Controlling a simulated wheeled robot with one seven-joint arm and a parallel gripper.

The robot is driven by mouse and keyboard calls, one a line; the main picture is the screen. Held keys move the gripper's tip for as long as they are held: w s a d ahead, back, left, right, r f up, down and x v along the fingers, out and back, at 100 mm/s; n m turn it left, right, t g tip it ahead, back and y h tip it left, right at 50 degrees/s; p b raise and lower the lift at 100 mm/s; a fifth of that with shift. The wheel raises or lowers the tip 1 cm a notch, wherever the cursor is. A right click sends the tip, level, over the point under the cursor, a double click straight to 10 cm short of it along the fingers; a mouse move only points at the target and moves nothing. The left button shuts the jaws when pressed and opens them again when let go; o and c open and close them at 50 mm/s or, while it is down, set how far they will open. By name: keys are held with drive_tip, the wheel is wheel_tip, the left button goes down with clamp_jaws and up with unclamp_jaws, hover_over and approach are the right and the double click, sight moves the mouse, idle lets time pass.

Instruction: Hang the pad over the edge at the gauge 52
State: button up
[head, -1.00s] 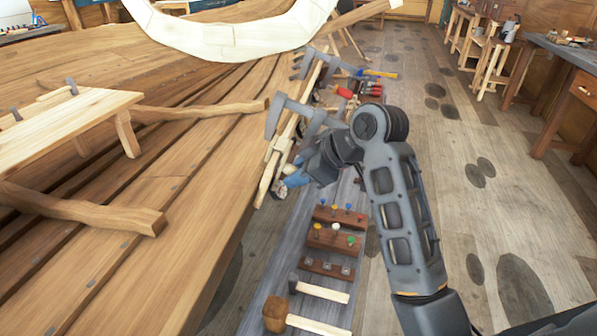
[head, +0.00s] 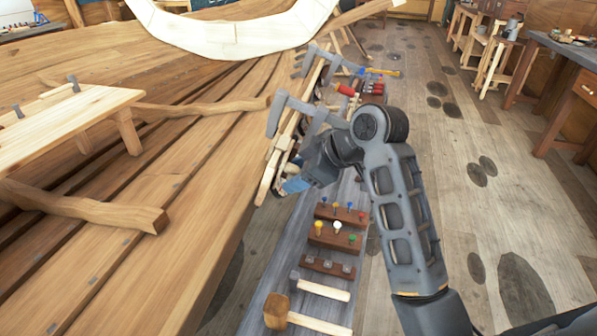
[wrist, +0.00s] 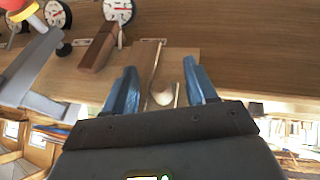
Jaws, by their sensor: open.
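My gripper (wrist: 162,82) has two blue fingers and is open. In the wrist view the fingers stand on either side of a wooden strip and a pale rounded knob (wrist: 162,94), with gaps beside them. In the head view my gripper (head: 293,186) is at the lower end of the clamped wooden batten along the hull's edge. Round white gauges with red needles (wrist: 118,10) show at the top of the wrist view; their numbers are not readable. A brown wooden block (wrist: 98,48) sits below one gauge. I cannot tell which piece is the pad.
Grey clamps (head: 290,108) stick out from the hull edge near my arm. A narrow grey bench below holds pegged racks (head: 335,236) and a mallet (head: 276,311). A plank table (head: 60,125) stands on the hull at left.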

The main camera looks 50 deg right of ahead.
drive_tip(key=v, duration=0.7)
drive_tip(key=shift+s+r, duration=0.3)
drive_tip(key=shift+r, duration=0.05)
drive_tip(key=shift+s, duration=0.1)
idle(0.4)
